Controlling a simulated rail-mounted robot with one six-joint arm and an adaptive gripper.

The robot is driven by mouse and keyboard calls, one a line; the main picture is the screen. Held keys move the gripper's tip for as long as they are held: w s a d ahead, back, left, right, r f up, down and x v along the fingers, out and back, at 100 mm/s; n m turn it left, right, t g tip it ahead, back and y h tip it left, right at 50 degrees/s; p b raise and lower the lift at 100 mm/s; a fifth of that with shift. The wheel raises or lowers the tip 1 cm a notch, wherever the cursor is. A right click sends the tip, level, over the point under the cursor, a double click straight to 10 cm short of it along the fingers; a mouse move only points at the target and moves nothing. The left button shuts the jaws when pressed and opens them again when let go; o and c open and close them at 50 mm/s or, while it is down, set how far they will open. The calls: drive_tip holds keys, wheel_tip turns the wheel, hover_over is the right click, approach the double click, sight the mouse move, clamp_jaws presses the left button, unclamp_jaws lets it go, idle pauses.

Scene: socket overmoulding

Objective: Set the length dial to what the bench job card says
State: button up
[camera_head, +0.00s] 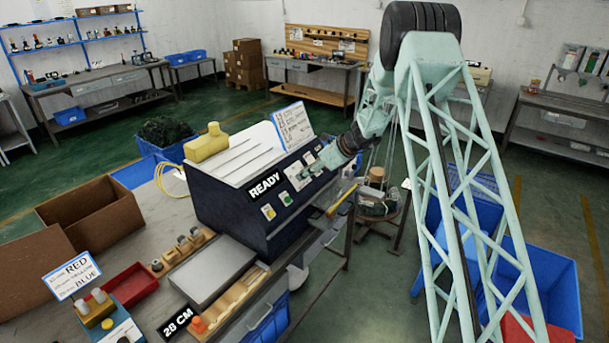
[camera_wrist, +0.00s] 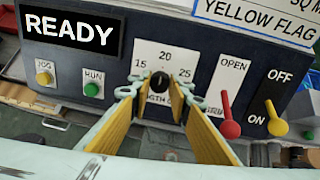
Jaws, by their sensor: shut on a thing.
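The length dial is on the dark front panel, with a white scale plate (camera_wrist: 164,55) marked 15, 20 and 25. Its black knob (camera_wrist: 160,82) sits between the yellow-padded fingers of my gripper (camera_wrist: 161,90), which is shut on it. No pointer mark on the knob is readable, so its setting cannot be told. In the head view my gripper (camera_head: 316,168) reaches the panel from the right and covers the dial. A black card reading "28 CM" (camera_head: 178,322) lies at the bench front.
A READY display (camera_wrist: 72,32) and JOG (camera_wrist: 44,78) and RUN (camera_wrist: 92,89) buttons are left of the dial. A red OPEN lever (camera_wrist: 229,118) and a yellow OFF/ON lever (camera_wrist: 274,118) are close on the right. A RED/BLUE card (camera_head: 72,275) stands at the bench left.

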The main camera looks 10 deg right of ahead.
drive_tip(key=shift+f+n+b, duration=0.1)
drive_tip(key=shift+n+b, duration=0.5)
drive_tip(key=shift+b, duration=0.35)
drive_tip(key=shift+n+b, duration=0.7)
drive_tip(key=shift+b, duration=0.35)
drive_tip(key=n+b, duration=0.3)
drive_tip(key=b, duration=0.2)
drive_tip(key=shift+n+h, duration=0.3)
drive_tip(key=n+b, duration=0.3)
drive_tip(key=b, duration=0.3)
drive_tip(key=shift+n, duration=0.4)
drive_tip(key=shift+a+n+b, duration=0.1)
drive_tip(key=shift+n+b, duration=0.5)
drive_tip(key=shift+b, duration=0.15)
drive_tip(key=shift+n+b, duration=0.3)
drive_tip(key=shift+b, duration=0.1)
drive_tip(key=o, duration=0.9)
drive_tip(key=shift+r, duration=0.25)
